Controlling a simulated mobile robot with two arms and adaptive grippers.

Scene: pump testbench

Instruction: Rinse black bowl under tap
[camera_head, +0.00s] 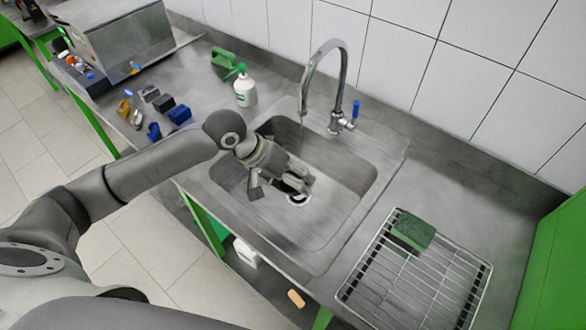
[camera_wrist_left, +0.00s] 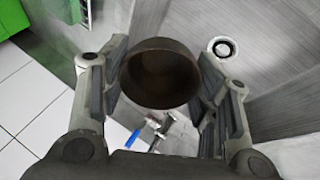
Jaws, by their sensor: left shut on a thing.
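My left gripper (camera_head: 280,182) is inside the sink basin, shut on the black bowl. In the left wrist view the dark round bowl (camera_wrist_left: 160,74) sits between the two fingers, its opening facing the camera. In the head view the gripper largely hides the bowl, and only a dark part shows. The curved chrome tap (camera_head: 341,62) rises behind the basin, its spout above and slightly right of the gripper. A faint thin line below the spout may be water. My right gripper is not in view.
The sink (camera_head: 345,207) has a drain (camera_wrist_left: 222,47). A wire rack (camera_head: 425,285) with a green sponge (camera_head: 413,230) lies right of it. A white spray bottle (camera_head: 245,90), a green container (camera_head: 223,64) and several small parts stand left. A tiled wall is behind.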

